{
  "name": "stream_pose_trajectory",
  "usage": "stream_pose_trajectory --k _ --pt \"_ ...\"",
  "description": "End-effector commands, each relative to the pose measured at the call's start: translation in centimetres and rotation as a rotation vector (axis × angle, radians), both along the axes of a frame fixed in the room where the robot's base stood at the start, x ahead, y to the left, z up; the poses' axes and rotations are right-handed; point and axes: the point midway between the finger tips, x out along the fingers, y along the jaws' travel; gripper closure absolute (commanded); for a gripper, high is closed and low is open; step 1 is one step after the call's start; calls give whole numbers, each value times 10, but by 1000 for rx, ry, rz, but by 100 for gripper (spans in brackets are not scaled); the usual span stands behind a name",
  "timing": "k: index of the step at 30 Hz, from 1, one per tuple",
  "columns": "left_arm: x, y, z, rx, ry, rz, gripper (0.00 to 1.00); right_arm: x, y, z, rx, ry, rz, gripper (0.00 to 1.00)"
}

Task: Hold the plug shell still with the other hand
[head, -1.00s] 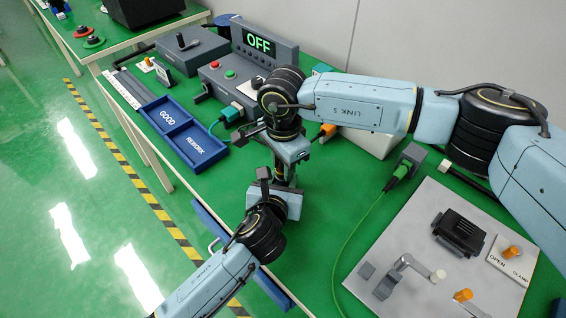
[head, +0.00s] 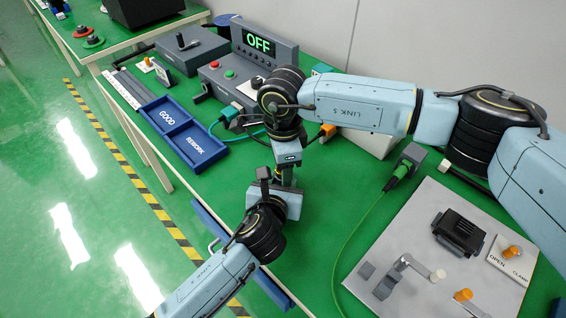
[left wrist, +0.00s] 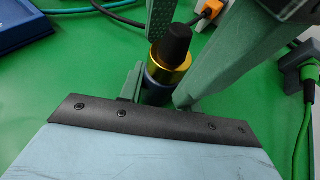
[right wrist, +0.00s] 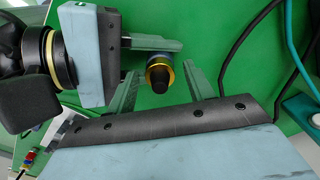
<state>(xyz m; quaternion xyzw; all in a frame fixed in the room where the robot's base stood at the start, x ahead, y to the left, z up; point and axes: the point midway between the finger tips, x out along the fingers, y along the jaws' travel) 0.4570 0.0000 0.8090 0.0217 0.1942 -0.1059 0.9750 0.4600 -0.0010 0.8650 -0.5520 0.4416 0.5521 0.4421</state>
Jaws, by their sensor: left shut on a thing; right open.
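The plug shell (left wrist: 157,95) is a short dark blue cylinder with a gold ring and a black end piece. It also shows in the right wrist view (right wrist: 160,60), close to the fingers of both grippers. My left gripper (right wrist: 160,50) is shut on the plug shell and holds it above the green tabletop. My right gripper (right wrist: 160,88) is open, with its two fingers on either side of the black end and a visible gap to each. In the head view the two grippers meet at mid-table and largely hide the shell.
A grey fixture plate (head: 415,275) with a black block and orange-knobbed levers lies right. A green cable (head: 352,225) crosses the table.

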Motion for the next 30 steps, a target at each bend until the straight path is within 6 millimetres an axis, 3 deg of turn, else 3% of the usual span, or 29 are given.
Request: stream_pose_trajectory --k 5,15,25,30 --pt "0 0 0 1 1 1 100 0 0 5 1 -1 1 48" --pt "0 0 0 1 1 1 100 0 0 44 0 -1 0 48" --pt "0 0 0 1 1 1 100 0 0 46 0 0 13 52" --pt "0 0 0 1 1 1 100 1 0 57 1 -4 166 52"
